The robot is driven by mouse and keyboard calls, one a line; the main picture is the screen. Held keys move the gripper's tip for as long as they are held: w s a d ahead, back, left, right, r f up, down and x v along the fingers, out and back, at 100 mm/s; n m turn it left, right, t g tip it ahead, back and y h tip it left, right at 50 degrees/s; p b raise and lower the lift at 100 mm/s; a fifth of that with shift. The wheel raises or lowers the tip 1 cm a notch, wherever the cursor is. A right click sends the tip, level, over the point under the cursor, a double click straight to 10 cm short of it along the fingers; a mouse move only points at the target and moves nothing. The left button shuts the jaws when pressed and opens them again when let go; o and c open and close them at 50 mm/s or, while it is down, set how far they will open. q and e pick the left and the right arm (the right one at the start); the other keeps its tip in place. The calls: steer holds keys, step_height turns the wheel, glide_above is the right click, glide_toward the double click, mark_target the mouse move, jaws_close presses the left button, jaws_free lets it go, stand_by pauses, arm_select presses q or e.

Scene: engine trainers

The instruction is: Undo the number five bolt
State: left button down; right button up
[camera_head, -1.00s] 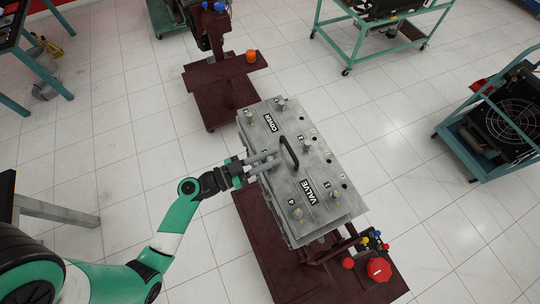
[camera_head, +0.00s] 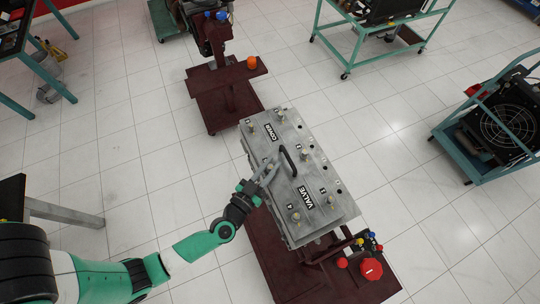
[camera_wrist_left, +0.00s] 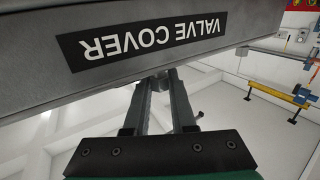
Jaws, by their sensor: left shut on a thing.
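The grey valve cover (camera_head: 315,170) lies on the dark red stand, with a black handle (camera_head: 289,160) in its middle. Several upright bolts stand on it, among them one at the far corner (camera_head: 279,113), one at the far left (camera_head: 249,123) and one at the near left (camera_head: 296,216). My left gripper (camera_head: 267,177) is at the middle of the cover's left edge, shut on a bolt that its fingers mostly hide. I cannot read that bolt's number. In the left wrist view the fingers (camera_wrist_left: 165,80) converge beside the cover's lettered side. My right gripper is not in view.
The stand (camera_head: 262,250) carries a red button (camera_head: 370,270) at its near right. Another dark red stand (camera_head: 222,95) with an orange cap is behind. Green carts stand at the right and far back. A grey table is at the left. The white floor between is clear.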

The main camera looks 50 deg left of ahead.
arm_select(q)
steer(key=shift+w+d+r+n+g+y+p, duration=0.1)
steer(key=shift+r+n+g+y+p, duration=0.15)
steer(key=shift+n+y+p, duration=0.3)
steer(key=shift+w+d+r+n+g+y+p, duration=0.1)
steer(key=shift+r+n+g+y+p, duration=0.2)
steer(key=shift+y+p, duration=0.35)
steer(key=shift+f+n+g+y, duration=0.25)
steer(key=shift+n+y, duration=0.2)
steer(key=shift+y, duration=0.25)
steer(key=n+g+y, duration=0.2)
steer(key=shift+s+a+f+y, duration=0.1)
steer(key=shift+f+y, duration=0.1)
steer(key=shift+y, duration=0.2)
steer(key=shift+r+n+g+y+b, duration=0.1)
steer(key=shift+n+g+y+b, duration=0.3)
steer(key=shift+n+g+y, duration=0.45)
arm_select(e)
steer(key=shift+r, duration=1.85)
arm_select(q)
steer(key=shift+s, duration=0.1)
steer(key=c, duration=0.7)
jaws_free()
steer(key=shift+a, duration=0.1)
steer(key=shift+c, duration=0.2)
